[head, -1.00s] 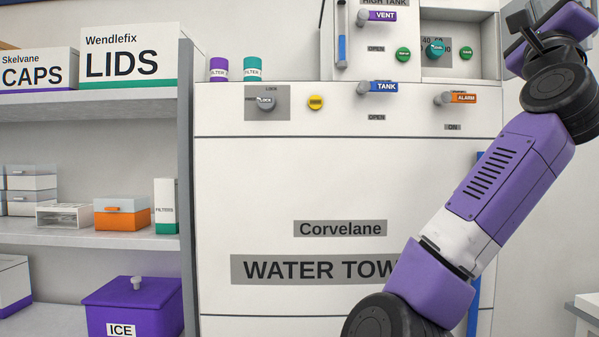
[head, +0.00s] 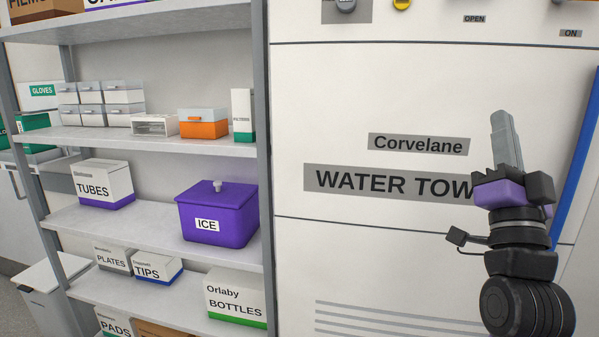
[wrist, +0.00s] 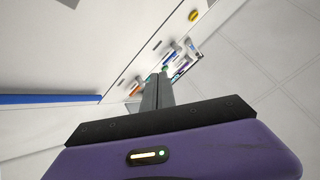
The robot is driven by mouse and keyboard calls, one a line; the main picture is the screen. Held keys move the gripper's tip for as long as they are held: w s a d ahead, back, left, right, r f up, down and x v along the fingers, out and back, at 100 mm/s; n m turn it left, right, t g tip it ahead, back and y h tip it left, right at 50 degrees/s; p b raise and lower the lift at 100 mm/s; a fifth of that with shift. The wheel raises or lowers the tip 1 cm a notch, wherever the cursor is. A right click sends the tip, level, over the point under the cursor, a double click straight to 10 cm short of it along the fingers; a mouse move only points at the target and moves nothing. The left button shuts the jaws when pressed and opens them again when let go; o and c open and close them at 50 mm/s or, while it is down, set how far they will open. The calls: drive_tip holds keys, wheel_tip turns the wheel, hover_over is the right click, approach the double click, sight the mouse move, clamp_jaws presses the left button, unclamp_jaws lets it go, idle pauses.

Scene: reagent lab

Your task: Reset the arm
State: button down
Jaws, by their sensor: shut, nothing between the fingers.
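My gripper (head: 503,135) is at the right of the head view, pointing up in front of the white water tower (head: 380,95). Its fingers are together with nothing between them. The wrist view also shows the gripper (wrist: 157,88), its grey fingers closed at the middle. Beyond the fingertips the wrist view shows small knobs and a yellow button (wrist: 194,15) on the tower front.
A shelf rack (head: 262,170) stands at the left. It holds a purple ICE box (head: 215,220), an orange box (head: 203,128), a TUBES box (head: 105,185) and a BOTTLES box (head: 235,300). A blue bar (head: 582,160) runs up the tower's right side.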

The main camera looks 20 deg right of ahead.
drive_tip(key=s+a+f+n+y, duration=0.3)
drive_tip(key=a+f+n+y, duration=0.15)
drive_tip(key=f, duration=0.35)
drive_tip(key=s+a+f+n+y, duration=0.25)
drive_tip(key=a+f, duration=0.25)
drive_tip(key=f, duration=0.4)
drive_tip(key=s+a+f+n+y, duration=0.2)
drive_tip(key=a+f+n+y, duration=0.2)
drive_tip(key=f, duration=0.4)
drive_tip(key=s+a+f+n+g+y, duration=0.1)
drive_tip(key=s+a+f+g, duration=0.3)
drive_tip(key=s+f, duration=0.5)
drive_tip(key=s+a+f+n+g+y, duration=0.1)
drive_tip(key=s+a+f+g, duration=0.3)
drive_tip(key=s+f, duration=0.5)
drive_tip(key=s+a+y, duration=0.1)
drive_tip(key=s+a, duration=0.1)
drive_tip(key=s, duration=0.4)
drive_tip(key=shift+f+g+y, duration=0.3)
drive_tip(key=shift+f, duration=0.1)
